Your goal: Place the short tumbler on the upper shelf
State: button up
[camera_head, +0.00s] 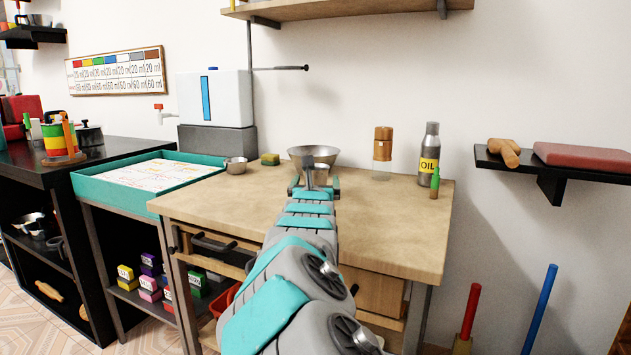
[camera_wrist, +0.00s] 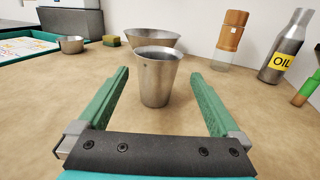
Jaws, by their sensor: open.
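A plain metal tumbler (camera_wrist: 158,82) stands upright on the wooden counter, in the middle of the wrist view. My gripper (camera_wrist: 158,88) is open, with its two green fingers reaching to the left and right of the tumbler. There is a gap on both sides, and neither finger visibly touches it. In the head view my gripper (camera_head: 314,185) is at the tumbler (camera_head: 318,175), which is partly hidden behind the wrist. A wooden wall shelf (camera_head: 345,10) is at the top of the head view; only its underside and front edge show, and its top surface is out of view.
A metal bowl (camera_head: 315,155) stands just behind the tumbler. A small metal cup (camera_head: 236,165) and a sponge (camera_head: 270,159) are to the left. A wooden-topped jar (camera_head: 382,145) and an oil bottle (camera_head: 429,155) stand to the right. The counter's right front (camera_head: 400,235) is clear.

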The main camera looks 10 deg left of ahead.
aim_at(314, 177)
jog(key=shift+w+r+p, duration=0.15)
jog(key=shift+w+p, duration=0.35)
jog(key=shift+w, duration=0.35)
jog(key=w+p, duration=0.3)
jog(key=shift+w+a, duration=0.25)
jog(key=shift+a, duration=0.1)
jog(key=shift+w+f+p, duration=0.3)
jog(key=shift+w, duration=0.1)
jog(key=c, duration=1.4)
jog(key=shift+o, duration=0.2)
notch_tip(314, 177, up, 18)
jog(key=p, duration=0.3)
